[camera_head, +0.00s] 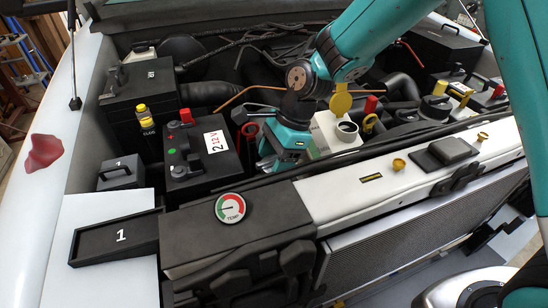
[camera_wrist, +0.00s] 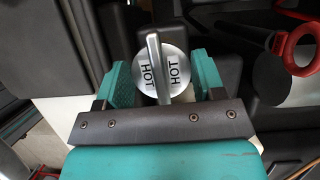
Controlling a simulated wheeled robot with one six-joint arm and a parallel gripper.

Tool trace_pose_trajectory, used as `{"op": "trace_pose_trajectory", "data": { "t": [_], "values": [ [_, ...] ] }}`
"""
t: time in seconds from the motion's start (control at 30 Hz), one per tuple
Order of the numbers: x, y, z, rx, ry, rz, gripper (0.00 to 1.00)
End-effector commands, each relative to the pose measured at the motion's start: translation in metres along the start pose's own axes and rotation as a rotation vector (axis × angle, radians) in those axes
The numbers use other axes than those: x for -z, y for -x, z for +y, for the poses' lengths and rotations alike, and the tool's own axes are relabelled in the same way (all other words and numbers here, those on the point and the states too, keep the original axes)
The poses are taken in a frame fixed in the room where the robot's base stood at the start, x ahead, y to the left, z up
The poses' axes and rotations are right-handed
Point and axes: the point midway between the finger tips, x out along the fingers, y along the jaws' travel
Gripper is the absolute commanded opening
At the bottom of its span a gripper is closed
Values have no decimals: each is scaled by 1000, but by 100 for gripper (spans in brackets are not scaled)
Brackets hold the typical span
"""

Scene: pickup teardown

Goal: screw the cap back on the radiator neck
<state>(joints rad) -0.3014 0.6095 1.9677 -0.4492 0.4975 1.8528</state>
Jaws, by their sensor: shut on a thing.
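In the wrist view a round silver cap (camera_wrist: 176,72) with a raised grip bar and the word HOT on both sides of it sits between my teal fingers. My gripper (camera_wrist: 162,80) is shut on the cap. In the head view my gripper (camera_head: 283,150) points down behind the front crossmember, just right of the 12V battery.
The 12V battery (camera_head: 202,155) stands close left of my gripper. A white reservoir (camera_head: 335,140) with an open dark mouth and a raised yellow lid (camera_head: 341,101) is close on the right. A red ring handle (camera_wrist: 298,48) is near. A gauge (camera_head: 230,208) and black tray (camera_head: 115,238) lie in front.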

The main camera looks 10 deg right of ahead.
Motion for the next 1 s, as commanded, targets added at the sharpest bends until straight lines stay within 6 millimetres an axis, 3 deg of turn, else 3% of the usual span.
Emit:
{"op": "trace_pose_trajectory", "data": {
  "t": [0.13, 0.5, 0.63, 0.87, 0.9, 1.0],
  "values": [
    [-2, 3, 2, 43, -111, 0, 32],
    [-1, 0, 1, 300, -723, 2, 32],
    [0, 0, 1, 339, -818, 1, 32],
    [1, -1, 0, 344, -834, 1, 32],
    [1, -1, 0, 344, -834, 1, 67],
    [1, -1, 0, 344, -833, 1, 90]
  ]
}}
